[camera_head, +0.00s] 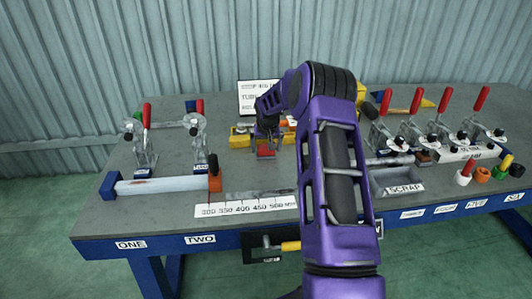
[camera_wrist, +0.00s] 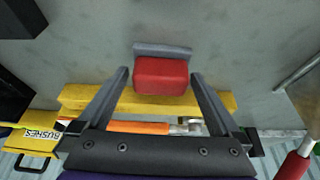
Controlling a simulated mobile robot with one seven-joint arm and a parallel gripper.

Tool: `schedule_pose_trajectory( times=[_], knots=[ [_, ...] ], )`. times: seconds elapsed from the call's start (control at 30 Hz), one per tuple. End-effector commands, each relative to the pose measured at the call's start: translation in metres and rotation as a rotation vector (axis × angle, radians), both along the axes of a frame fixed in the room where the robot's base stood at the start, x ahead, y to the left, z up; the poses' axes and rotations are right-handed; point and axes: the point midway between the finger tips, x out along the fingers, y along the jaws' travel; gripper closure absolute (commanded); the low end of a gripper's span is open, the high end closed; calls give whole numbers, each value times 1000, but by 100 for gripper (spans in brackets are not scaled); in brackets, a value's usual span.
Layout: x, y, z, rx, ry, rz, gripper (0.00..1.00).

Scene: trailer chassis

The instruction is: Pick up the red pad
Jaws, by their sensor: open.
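The red pad (camera_wrist: 161,76) shows in the wrist view as a small red block on the grey bench top. A grey strip (camera_wrist: 162,49) lies along its far edge. In the head view the red pad (camera_head: 265,150) sits near the middle of the bench, just below my gripper (camera_head: 266,137). In the wrist view my gripper (camera_wrist: 159,75) is open and empty, with one dark finger to each side of the pad. I cannot tell how far the fingertips are above the bench. My gripper partly hides what is behind the pad in the head view.
A yellow bar (camera_wrist: 80,97) and an orange-handled tool (camera_wrist: 135,127) lie close to the pad. Red-handled clamps stand at left (camera_head: 146,140) and right (camera_head: 384,125). A scrap tray (camera_head: 397,182) is at the right. A ruler strip (camera_head: 245,206) lies along the front.

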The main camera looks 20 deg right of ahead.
Motion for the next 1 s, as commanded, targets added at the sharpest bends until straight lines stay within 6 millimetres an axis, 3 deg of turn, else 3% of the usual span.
schedule_pose_trajectory(
  times=[0.2,0.23,0.7,1.0],
  knots=[
    [1,0,0,0,-1,0,0],
    [1,0,0,0,-1,0,4],
    [1,0,0,0,-1,0,87],
    [1,0,7,-1,-4,-1,88]
  ],
)
